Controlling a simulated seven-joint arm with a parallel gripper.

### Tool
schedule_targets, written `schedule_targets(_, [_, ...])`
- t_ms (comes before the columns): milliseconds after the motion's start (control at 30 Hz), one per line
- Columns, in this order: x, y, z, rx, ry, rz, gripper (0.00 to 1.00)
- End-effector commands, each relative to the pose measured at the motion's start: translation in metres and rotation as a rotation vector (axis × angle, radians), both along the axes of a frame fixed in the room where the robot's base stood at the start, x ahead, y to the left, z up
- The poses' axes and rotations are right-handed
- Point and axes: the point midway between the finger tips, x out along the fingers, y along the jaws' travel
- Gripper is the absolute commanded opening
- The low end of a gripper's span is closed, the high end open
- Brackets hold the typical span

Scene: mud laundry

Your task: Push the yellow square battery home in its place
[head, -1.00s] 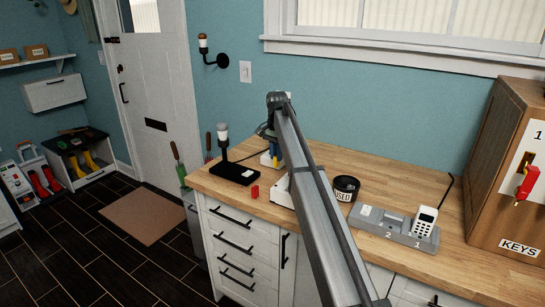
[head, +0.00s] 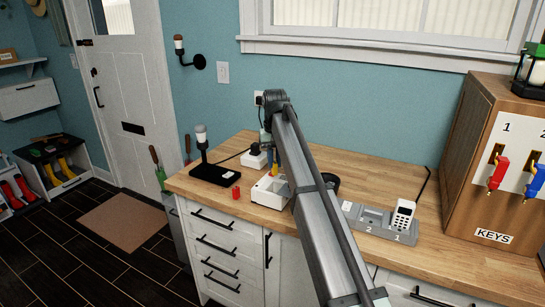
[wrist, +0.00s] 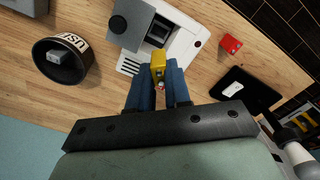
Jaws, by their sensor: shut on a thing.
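The yellow square battery (wrist: 158,60) is held between the blue fingers of my gripper (wrist: 158,84) in the wrist view. My gripper is shut on it. In the head view the battery (head: 275,170) shows as a small yellow patch above the white device (head: 266,194), partly hidden by my arm. In the wrist view the white device (wrist: 186,42) lies beneath and beyond the battery, with a grey square flap (wrist: 130,24), slots and a dark round spot. The battery overlaps the device in this view; I cannot tell whether it touches it or sits inside it.
A red block (head: 236,192) lies left of the device. A black lamp base (head: 214,175) stands farther left. A black round "USED" bin (wrist: 66,66) holds a grey piece. A grey dock (head: 372,219) with a white handset (head: 403,214) stands right, before the wooden key cabinet (head: 505,150).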

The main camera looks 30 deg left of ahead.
Motion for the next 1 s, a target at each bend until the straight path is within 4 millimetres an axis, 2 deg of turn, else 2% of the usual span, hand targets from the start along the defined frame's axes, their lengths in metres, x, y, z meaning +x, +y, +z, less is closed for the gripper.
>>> schedule_targets(400, [-0.0063, -0.0050, -0.0009, 0.000, 0.000, 0.583, 0.00])
schedule_targets(600, [-0.0070, -0.0055, -0.0008, 0.000, 0.000, 0.789, 0.00])
schedule_targets(800, [-0.0070, -0.0055, -0.0009, 0.000, 0.000, 0.889, 0.00])
schedule_targets(1000, [-0.0071, -0.0056, -0.0040, -0.001, 0.001, 0.908, 0.00])
